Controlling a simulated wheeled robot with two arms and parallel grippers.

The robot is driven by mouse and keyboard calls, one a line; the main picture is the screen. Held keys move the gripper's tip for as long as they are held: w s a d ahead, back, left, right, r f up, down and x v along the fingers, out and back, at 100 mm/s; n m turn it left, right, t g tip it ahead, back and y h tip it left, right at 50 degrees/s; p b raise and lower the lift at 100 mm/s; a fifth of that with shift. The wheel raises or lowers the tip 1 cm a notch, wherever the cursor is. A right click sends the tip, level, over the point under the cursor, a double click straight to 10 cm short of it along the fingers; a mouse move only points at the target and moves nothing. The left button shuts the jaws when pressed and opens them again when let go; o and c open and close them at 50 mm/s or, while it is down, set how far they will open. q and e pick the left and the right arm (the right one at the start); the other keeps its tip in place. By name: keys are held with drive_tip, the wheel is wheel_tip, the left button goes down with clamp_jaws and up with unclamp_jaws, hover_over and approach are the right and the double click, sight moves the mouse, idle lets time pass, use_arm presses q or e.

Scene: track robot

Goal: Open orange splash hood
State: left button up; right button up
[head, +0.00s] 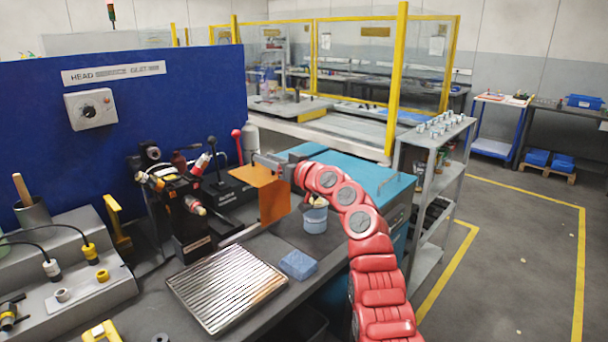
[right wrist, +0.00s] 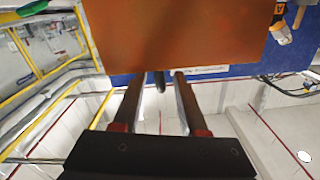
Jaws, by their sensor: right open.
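The orange splash hood (head: 273,203) stands over the bench in front of the blue panel, with one face slanting and one face hanging upright. In the right wrist view its orange sheet (right wrist: 175,35) fills the upper middle, just past my fingertips. My right gripper (head: 266,160) is at the hood's upper right edge, partly hidden by the hood. Its two fingers (right wrist: 158,76) are apart, with a small dark rounded piece showing between them; I cannot tell whether they touch it. My left gripper is not in view.
A black machine with tools (head: 180,195) stands left of the hood. A ribbed metal tray (head: 226,287), a blue sponge (head: 298,264) and a grey-blue cup (head: 315,218) are on the bench below. A grey shelf trolley (head: 443,146) stands right of the turquoise cabinet (head: 375,180).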

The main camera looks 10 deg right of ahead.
drive_tip(key=b+v, duration=0.1)
drive_tip(key=v, duration=1.4)
drive_tip(key=shift+s+d, duration=0.1)
